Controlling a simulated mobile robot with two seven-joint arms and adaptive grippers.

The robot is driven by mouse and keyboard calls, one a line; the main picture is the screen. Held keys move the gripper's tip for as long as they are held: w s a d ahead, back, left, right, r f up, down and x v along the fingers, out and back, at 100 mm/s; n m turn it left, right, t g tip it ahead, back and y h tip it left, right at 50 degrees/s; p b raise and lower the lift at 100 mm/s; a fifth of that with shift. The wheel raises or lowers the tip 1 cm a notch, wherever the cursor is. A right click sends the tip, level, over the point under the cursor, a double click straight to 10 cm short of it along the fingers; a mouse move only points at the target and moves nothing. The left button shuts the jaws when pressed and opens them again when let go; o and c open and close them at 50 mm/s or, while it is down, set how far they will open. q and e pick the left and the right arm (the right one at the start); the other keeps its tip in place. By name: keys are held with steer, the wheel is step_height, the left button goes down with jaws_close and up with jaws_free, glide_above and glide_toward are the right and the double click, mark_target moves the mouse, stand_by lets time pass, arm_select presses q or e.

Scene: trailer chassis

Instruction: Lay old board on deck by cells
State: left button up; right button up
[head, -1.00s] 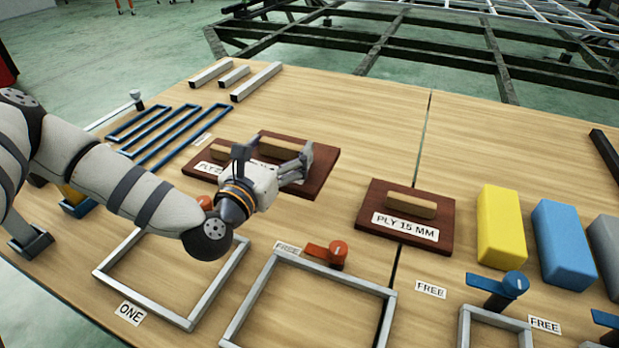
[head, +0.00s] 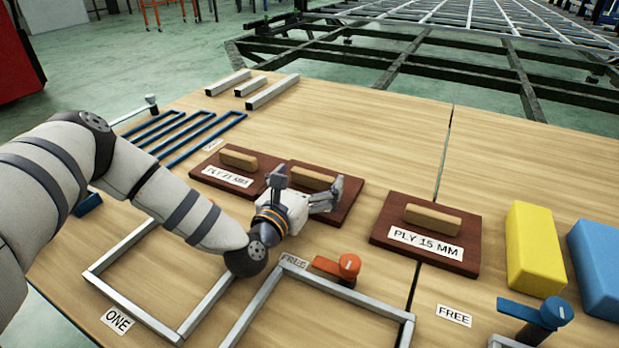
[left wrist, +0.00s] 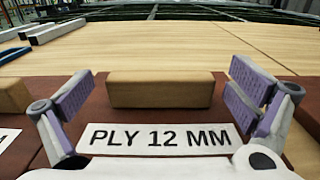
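Three dark brown boards with wooden handles lie on the table: PLY 21 MM (head: 239,174), PLY 12 MM (head: 345,212) and PLY 15 MM (head: 425,234). None is marked as old. My left gripper (head: 306,187) is over the PLY 12 MM board. In the left wrist view, its lilac-padded fingers are spread wide, with the board's handle (left wrist: 160,90) ahead between them and clear gaps on both sides. The label (left wrist: 160,138) is in front of the handle. My right gripper is not in view.
Grey frames marked ONE (head: 137,318) and FREE (head: 384,311) lie at the front, with an orange clamp (head: 338,268). Yellow (head: 534,248) and blue (head: 597,266) blocks stand right. Blue frames (head: 185,135) and grey bars lie back left. The dark chassis (head: 410,62) stands beyond the table.

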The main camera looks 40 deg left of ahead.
arm_select(q)
steer(key=p+v, duration=0.2)
steer(key=v, duration=1)
